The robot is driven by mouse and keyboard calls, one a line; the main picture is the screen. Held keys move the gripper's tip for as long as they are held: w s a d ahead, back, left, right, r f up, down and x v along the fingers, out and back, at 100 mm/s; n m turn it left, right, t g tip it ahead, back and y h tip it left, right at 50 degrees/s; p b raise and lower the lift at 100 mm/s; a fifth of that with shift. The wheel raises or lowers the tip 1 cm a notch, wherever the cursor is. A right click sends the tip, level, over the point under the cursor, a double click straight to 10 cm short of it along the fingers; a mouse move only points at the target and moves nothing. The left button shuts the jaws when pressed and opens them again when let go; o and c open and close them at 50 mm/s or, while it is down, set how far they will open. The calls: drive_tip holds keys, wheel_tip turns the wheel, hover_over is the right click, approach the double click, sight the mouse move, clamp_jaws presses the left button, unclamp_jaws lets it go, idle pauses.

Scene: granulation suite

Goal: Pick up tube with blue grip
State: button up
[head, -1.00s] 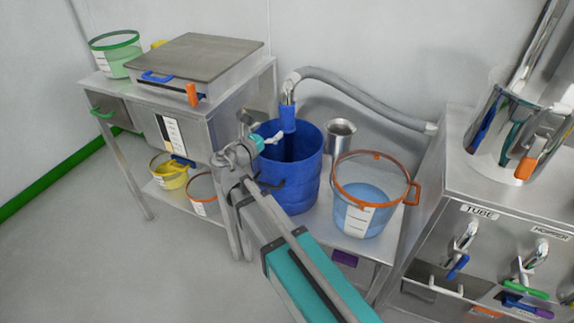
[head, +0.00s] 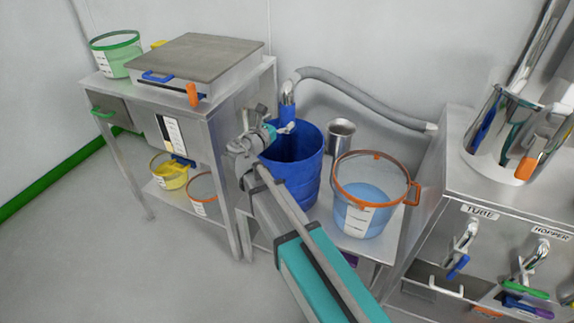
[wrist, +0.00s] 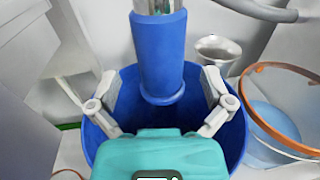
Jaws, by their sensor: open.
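The tube has a blue grip (head: 288,114) below a short metal end, with a grey hose (head: 350,89) running right from it. The grip hangs upright over the open mouth of a blue drum (head: 305,172). My gripper (head: 285,128) is at the grip's lower part in the head view and partly hides it. In the wrist view my gripper (wrist: 158,82) is open, its two fingers spread left and right of the blue grip (wrist: 158,58). Gaps show on both sides, so neither finger appears to touch it.
A metal cup (head: 340,136) and an orange-rimmed bucket (head: 366,213) stand right of the drum. A steel table with a flat-topped scale (head: 200,58) is at the left. A steel cabinet labelled TUBE and HOPPER (head: 500,222) is at the right.

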drive_tip(key=shift+x, duration=2.25)
drive_tip(key=c, duration=1.3)
